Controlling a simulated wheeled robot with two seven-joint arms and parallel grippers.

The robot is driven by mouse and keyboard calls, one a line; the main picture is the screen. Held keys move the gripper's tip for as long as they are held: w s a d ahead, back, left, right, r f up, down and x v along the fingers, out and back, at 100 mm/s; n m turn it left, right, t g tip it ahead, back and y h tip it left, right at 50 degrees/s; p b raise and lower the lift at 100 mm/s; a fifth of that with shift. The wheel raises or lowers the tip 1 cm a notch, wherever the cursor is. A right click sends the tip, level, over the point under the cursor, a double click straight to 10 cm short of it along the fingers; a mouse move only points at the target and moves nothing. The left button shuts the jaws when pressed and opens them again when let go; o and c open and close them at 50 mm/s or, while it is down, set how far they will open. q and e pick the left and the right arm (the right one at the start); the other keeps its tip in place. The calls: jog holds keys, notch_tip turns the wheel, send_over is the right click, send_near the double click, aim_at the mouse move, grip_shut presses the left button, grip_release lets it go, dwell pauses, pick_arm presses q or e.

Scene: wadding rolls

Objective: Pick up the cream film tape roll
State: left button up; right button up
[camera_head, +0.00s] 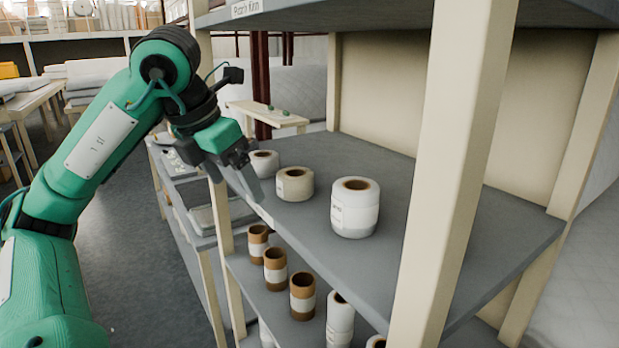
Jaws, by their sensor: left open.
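The cream film tape roll (294,184) stands upright on the grey middle shelf (420,210), between two whiter rolls. A smaller white roll (264,163) stands behind it to the left, and a larger white roll (355,208) stands nearer to the right. My left gripper (252,178) is open and empty at the shelf's left edge, left of the cream roll and apart from it. Its fingers overlap the small white roll's left side in the picture. My right gripper is not in view.
A cream shelf post (455,150) rises in front on the right. The upper shelf (390,14) hangs above the rolls. Several brown and white rolls (302,296) stand on the lower shelf. The middle shelf is bare right of the large roll. A side table (268,115) stands behind.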

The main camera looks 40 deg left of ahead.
aim_at(291, 177)
pick_arm(q)
jog(key=w+p, duration=0.2)
jog(key=w, duration=0.7)
jog(key=shift+r, duration=0.1)
jog(key=shift+w+p, duration=0.3)
jog(key=shift+w, duration=0.45)
jog(key=x, duration=0.2)
jog(key=w+p+x, duration=0.1)
jog(key=x, duration=0.1)
jog(key=shift+w, duration=0.1)
jog(key=shift+w+f, duration=0.15)
jog(key=shift+f, duration=0.4)
jog(key=c, duration=1)
jog(key=shift+c, duration=0.4)
